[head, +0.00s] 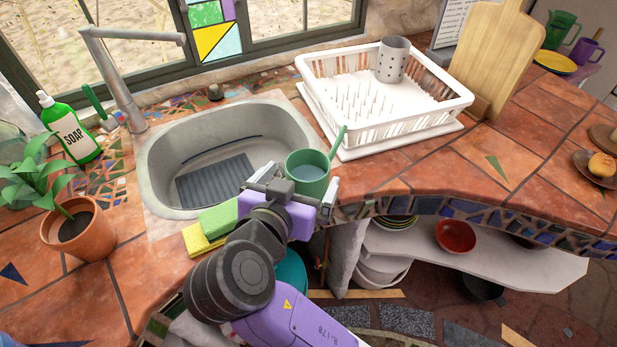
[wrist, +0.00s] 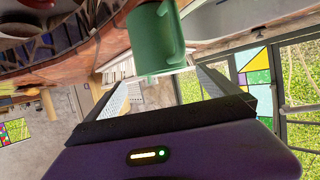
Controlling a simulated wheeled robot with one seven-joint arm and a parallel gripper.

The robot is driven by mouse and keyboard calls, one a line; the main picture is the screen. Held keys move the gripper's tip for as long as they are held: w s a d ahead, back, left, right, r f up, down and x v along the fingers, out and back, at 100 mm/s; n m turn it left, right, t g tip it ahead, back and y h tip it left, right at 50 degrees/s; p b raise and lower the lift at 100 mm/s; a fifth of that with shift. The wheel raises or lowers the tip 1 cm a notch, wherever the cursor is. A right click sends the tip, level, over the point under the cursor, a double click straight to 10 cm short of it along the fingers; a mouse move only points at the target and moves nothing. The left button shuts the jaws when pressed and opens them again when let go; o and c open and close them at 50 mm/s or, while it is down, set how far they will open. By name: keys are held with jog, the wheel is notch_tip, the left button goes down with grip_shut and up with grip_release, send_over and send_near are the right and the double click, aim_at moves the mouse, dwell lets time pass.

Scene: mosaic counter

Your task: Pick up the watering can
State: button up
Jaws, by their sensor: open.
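The green watering can (head: 308,172) is at the front right edge of the sink, with its thin spout pointing up and to the right. In the wrist view the can (wrist: 153,42) is just ahead of the fingertips, with its handle on the right side. My gripper (head: 299,184) is open, with one finger on each side of the can's near side in the head view. The wrist view shows the open gripper (wrist: 152,76) with a gap between its fingers. My gripper partly hides the lower part of the can in the head view, so I cannot tell whether they touch.
A green and yellow sponge pair (head: 217,221) lies left of my gripper. The sink (head: 160,165) is behind. A white dish rack (head: 340,125) holds a grey cup (head: 393,60). A potted plant (head: 83,240) and soap bottle (head: 72,130) stand left. The tiled counter at right is mostly clear.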

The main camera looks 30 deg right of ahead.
aim_at(313, 157)
jog(key=p+x, duration=0.1)
jog(key=x, duration=0.5)
jog(key=shift+w+d+f, duration=0.1)
jog(key=shift+w+f, duration=0.2)
jog(key=shift+w, duration=0.05)
jog(key=c, duration=2)
jog(key=shift+r, duration=0.1)
